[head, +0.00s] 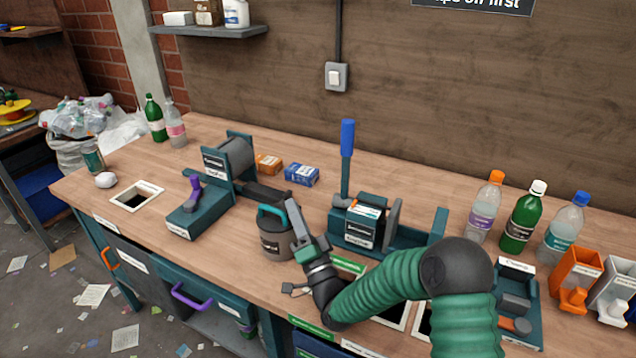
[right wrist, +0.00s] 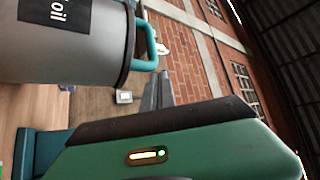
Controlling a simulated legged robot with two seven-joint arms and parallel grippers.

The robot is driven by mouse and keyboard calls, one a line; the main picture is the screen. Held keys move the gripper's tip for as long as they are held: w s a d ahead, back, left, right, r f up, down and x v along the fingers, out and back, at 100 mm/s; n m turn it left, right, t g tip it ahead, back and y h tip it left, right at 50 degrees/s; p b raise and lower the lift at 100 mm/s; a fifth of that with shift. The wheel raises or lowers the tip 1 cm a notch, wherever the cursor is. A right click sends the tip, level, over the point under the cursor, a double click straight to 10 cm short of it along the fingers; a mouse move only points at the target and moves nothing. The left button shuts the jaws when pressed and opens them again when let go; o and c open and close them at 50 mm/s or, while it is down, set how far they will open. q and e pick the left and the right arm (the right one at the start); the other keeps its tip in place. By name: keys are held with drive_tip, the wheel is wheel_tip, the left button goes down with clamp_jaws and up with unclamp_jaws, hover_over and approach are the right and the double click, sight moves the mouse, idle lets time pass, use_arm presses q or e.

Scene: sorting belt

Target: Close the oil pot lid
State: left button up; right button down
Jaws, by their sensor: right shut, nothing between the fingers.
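The grey oil pot (head: 275,246) stands upright on the bench, left of my right arm. It has a dark rim and a teal handle (head: 264,211) at its top. The right wrist view shows the pot (right wrist: 75,45) turned sideways, with its "oil" label, dark rim and teal handle (right wrist: 151,48). Whether the lid sits fully down cannot be told. My right gripper (head: 294,210) is shut and empty at the pot's right side, close to the rim. Its fingers also show in the right wrist view (right wrist: 158,92); contact is unclear. My left gripper is not in view.
A teal machine with a grey roller (head: 230,158) stands behind and left of the pot. A press with a blue lever (head: 347,140) stands to the right. Orange (head: 268,163) and blue (head: 302,175) boxes lie behind. Several bottles stand at right.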

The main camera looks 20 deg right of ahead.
drive_tip(key=shift+s+a+f, duration=0.1)
drive_tip(key=shift+a, duration=0.2)
drive_tip(key=shift+d, duration=0.15)
drive_tip(key=s+d, duration=0.1)
drive_tip(key=s, duration=1.2)
drive_tip(key=shift+d+f, duration=0.4)
drive_tip(key=shift+f, duration=0.05)
